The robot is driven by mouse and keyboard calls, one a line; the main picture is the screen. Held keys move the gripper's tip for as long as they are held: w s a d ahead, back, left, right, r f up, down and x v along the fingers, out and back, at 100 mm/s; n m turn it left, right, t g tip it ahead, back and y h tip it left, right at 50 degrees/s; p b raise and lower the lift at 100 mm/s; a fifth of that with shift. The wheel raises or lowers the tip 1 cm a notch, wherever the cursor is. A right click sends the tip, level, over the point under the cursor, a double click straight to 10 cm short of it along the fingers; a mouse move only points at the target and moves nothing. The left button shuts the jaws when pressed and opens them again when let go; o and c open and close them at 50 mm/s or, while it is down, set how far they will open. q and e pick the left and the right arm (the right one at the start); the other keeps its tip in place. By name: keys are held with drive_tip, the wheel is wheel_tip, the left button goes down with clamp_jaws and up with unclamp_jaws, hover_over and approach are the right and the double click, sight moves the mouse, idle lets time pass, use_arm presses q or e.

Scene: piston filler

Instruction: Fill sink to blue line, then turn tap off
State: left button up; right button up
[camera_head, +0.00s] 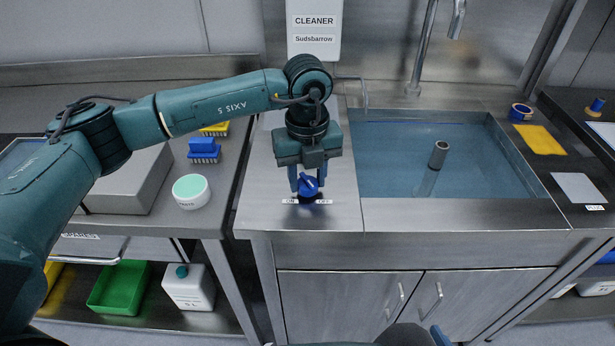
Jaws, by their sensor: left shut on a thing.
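The sink (520,215) is a steel basin set in the counter, holding bluish water. A grey upright standpipe (438,154) rises out of the water. No blue line can be made out. The curved tap spout (428,45) stands behind the sink; whether water runs from it is not clear. The blue tap knob (308,186) sits on the counter left of the sink, with small white labels beside it that are too small to read surely. My left gripper (307,184) points down and is shut on the knob.
A white cleaner dispenser (314,30) hangs behind my left arm.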

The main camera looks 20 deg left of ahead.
sight(307, 182)
use_arm(q)
drive_tip(key=shift+r+n, duration=0.1)
drive_tip(key=shift+n, duration=1.2)
drive_tip(key=o, duration=1)
wheel_tip(307, 182, up, 13)
